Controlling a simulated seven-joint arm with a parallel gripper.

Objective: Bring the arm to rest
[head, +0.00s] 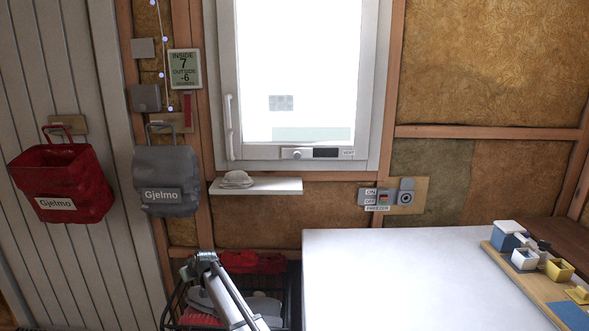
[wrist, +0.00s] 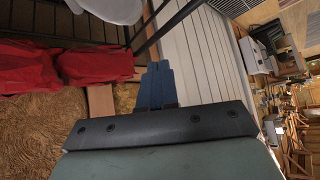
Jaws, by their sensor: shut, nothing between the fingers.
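My gripper (wrist: 157,84) shows in the wrist view, its blue-grey fingers together with nothing between them. The wrist picture is turned on its side. In the head view my arm reaches up from the bottom edge, left of the white surface, over a dark wire basket (head: 172,300). I cannot make out the fingers in the head view. Red cloth (head: 255,262) lies in the basket at the back, and the red cloth also shows at the left of the wrist view (wrist: 95,65).
A white chest top (head: 400,270) stands right of the basket, with a board of small containers (head: 525,258) at its right. A shelf (head: 280,186) juts from the wall under the window. A red bag (head: 62,180) and a grey bag (head: 167,175) hang at the left.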

